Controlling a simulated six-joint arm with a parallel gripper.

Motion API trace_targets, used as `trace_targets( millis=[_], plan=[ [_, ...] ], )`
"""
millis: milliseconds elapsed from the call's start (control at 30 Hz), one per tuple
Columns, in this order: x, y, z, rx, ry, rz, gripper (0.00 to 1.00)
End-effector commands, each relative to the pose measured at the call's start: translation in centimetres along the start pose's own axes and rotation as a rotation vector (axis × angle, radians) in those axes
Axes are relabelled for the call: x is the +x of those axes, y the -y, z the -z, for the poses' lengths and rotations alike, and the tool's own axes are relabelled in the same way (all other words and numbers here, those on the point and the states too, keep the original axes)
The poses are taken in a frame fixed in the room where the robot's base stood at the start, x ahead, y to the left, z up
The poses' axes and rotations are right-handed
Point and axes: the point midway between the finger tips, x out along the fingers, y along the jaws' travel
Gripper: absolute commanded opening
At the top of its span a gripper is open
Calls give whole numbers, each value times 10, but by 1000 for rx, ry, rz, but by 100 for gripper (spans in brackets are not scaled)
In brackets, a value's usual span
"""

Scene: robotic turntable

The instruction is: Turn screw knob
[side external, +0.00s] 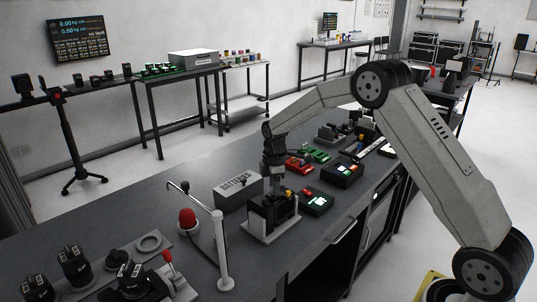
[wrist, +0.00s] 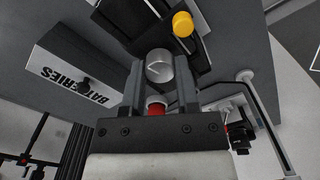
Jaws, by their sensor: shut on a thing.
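The screw knob (wrist: 159,66) is a round silver knob in the wrist view, on top of a black device. In the side view the black device (side external: 268,212) stands on a light base on the dark workbench. My gripper (wrist: 160,75) points down at the device, its two fingers on either side of the knob and shut on it. In the side view my gripper (side external: 273,180) is over the device and hides the knob. A yellow button (wrist: 183,24) sits beside the knob on the device.
A grey box marked BATTERIES (side external: 238,191) stands close behind the device, left of my gripper. A red-topped dome (side external: 187,219) and a white post (side external: 220,252) stand to the left.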

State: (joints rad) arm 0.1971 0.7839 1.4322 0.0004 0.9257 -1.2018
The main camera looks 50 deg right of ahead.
Motion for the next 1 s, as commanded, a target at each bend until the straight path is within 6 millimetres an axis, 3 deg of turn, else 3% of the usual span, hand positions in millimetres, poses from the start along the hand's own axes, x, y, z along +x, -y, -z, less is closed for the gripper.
trace_targets(
  millis=[1000],
  plan=[
    [-1, 0, -1, 966, 1, -1, 0]
  ],
)
